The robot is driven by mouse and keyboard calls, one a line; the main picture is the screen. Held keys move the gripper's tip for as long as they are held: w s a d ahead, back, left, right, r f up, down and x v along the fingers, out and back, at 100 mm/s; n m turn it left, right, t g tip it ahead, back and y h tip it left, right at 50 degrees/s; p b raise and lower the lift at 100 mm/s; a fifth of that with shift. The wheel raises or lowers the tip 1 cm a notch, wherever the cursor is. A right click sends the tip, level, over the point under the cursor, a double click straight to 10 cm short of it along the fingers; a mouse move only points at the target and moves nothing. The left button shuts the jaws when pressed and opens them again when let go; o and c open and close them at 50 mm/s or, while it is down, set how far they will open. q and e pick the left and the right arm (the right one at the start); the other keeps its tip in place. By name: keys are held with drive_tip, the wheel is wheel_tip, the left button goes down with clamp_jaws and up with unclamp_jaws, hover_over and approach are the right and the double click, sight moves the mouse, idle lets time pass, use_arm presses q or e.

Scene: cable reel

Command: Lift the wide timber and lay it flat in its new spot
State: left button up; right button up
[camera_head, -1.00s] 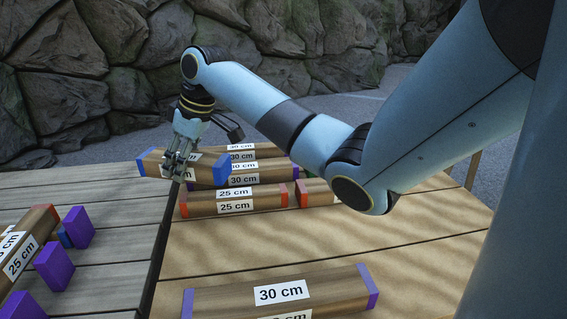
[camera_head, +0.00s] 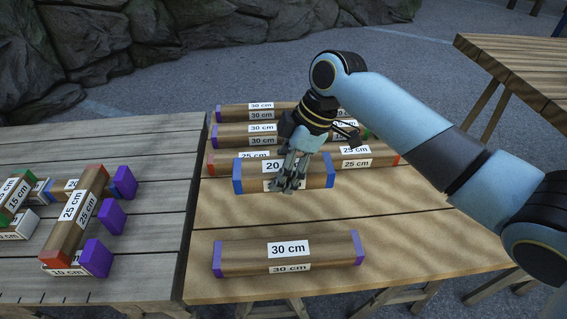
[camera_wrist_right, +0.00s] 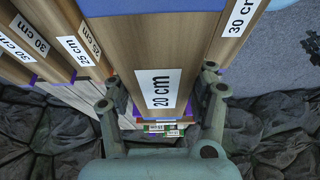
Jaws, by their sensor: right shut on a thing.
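My right gripper (camera_head: 288,184) is shut on a timber with blue ends and a "20 cm" label (camera_head: 248,176). The timber lies crosswise in the head view and looks roughly level, in front of the back rows. Whether it touches the tabletop is hard to tell. In the right wrist view the fingers (camera_wrist_right: 162,105) straddle the labelled timber (camera_wrist_right: 165,55). My left gripper is not in view.
A purple-ended 30 cm timber (camera_head: 325,250) lies near the front of the right table (camera_head: 400,225). 25 cm (camera_head: 226,159) and 30 cm timbers (camera_head: 235,114) lie in rows behind. Several stacked timbers (camera_head: 76,215) stand on the left table (camera_head: 150,240).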

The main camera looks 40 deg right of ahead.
drive_tip(key=b, duration=0.6)
hover_over(277, 213)
drive_tip(key=d, duration=0.1)
drive_tip(key=f, duration=0.6)
drive_tip(key=shift+s+d+f, duration=0.1)
drive_tip(key=shift+s+f, duration=0.15)
drive_tip(key=shift+s, duration=0.15)
drive_tip(key=shift+f+b, duration=0.7)
drive_tip(key=shift+f, duration=0.9)
drive_tip(key=shift+p, duration=0.4)
drive_tip(key=shift+f+b, duration=0.5)
drive_tip(key=shift+f, duration=0.4)
drive_tip(key=o, duration=1.4)
